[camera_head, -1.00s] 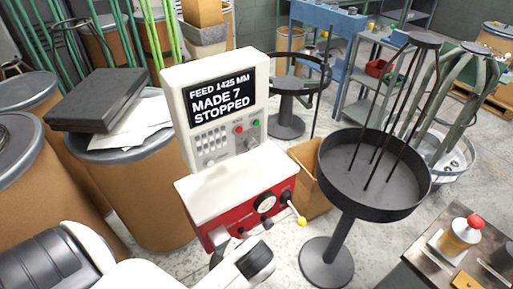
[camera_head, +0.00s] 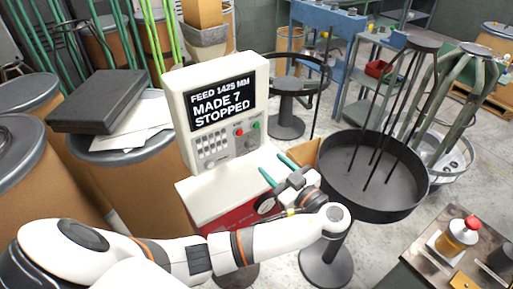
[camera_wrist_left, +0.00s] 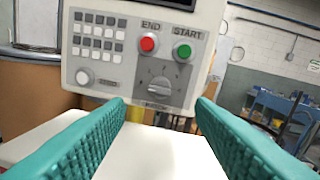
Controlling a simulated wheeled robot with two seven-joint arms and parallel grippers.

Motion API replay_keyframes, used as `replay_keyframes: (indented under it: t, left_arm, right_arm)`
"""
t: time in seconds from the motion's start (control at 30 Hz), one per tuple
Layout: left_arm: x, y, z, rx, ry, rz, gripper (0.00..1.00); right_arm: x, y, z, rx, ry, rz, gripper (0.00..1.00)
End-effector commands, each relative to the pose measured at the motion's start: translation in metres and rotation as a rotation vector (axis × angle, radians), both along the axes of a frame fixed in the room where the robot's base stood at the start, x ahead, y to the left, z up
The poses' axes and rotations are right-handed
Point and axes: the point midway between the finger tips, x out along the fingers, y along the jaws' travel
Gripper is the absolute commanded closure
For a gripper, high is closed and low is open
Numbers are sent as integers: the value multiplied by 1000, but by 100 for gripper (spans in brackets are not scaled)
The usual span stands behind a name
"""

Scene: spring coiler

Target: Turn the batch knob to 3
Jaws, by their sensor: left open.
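The batch knob (camera_wrist_left: 159,88) is a grey round knob with marks around it, low on the control panel (camera_wrist_left: 125,50) in the left wrist view. The number it points to is too small to read. In the head view the knob (camera_head: 251,143) is small, under the red and green buttons. My left gripper (camera_head: 277,168) has teal fingers, open and empty, in front of and below the panel. In the left wrist view the gripper (camera_wrist_left: 160,105) has its fingers spread either side of the knob, apart from it. My right gripper is not in view.
The screen (camera_head: 220,98) reads FEED 1425 MM, MADE 7, STOPPED. A red END button (camera_wrist_left: 148,43) and green START button (camera_wrist_left: 183,51) sit just above the knob. A white ledge (camera_wrist_left: 160,150) lies below. A round black tray stand (camera_head: 345,195) is right of the machine.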

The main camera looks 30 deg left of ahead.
Motion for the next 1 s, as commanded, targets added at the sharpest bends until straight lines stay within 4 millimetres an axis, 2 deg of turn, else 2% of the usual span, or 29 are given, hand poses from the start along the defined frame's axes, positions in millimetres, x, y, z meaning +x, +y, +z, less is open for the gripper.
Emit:
replay_keyframes:
  t: [0.03,0.2,0.4,0.57,0.8,0.87,1.0]
  left_arm:
    - [4,13,5,7,0,2,50]
    - [15,44,4,6,1,1,50]
    - [24,68,2,2,2,-1,50]
    - [26,76,1,0,3,0,50]
    - [26,76,0,-2,4,-1,50]
    - [26,76,0,-2,4,-1,57]
    - [26,76,0,-2,4,-1,80]
  right_arm:
    - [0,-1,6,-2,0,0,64]
    - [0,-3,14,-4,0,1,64]
    - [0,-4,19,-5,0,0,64]
    - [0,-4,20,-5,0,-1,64]
    - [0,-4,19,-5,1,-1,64]
    - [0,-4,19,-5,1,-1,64]
    - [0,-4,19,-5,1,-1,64]
